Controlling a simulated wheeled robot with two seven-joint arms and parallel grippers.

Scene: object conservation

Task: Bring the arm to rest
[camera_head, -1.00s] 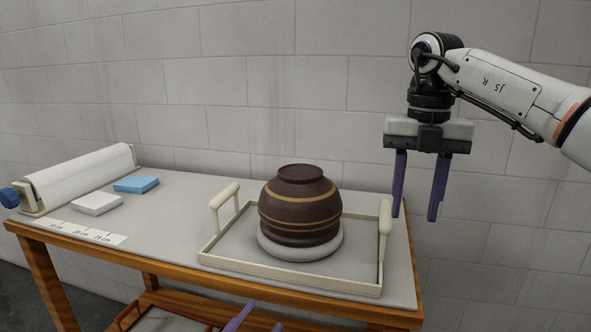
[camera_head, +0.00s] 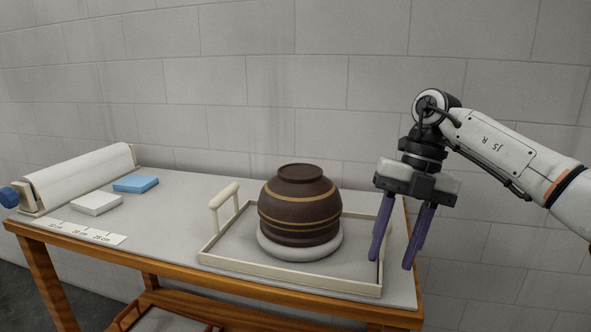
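My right gripper (camera_head: 392,265) hangs at the right edge of the table. Its two purple fingers point down, stand apart and hold nothing. The near finger covers the tray's right handle in the picture; I cannot tell whether they touch. My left gripper is not in view. A dark brown bowl (camera_head: 300,198) with tan bands sits upside down on a pale ring (camera_head: 300,250). The ring rests in a cream tray (camera_head: 290,280) on the table.
The table (camera_head: 140,235) has a wooden frame. At its left are a paper roll (camera_head: 80,178), a white block (camera_head: 96,203), a blue block (camera_head: 136,184) and a printed size strip (camera_head: 87,232). A brick wall stands behind. Open space lies right of the table.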

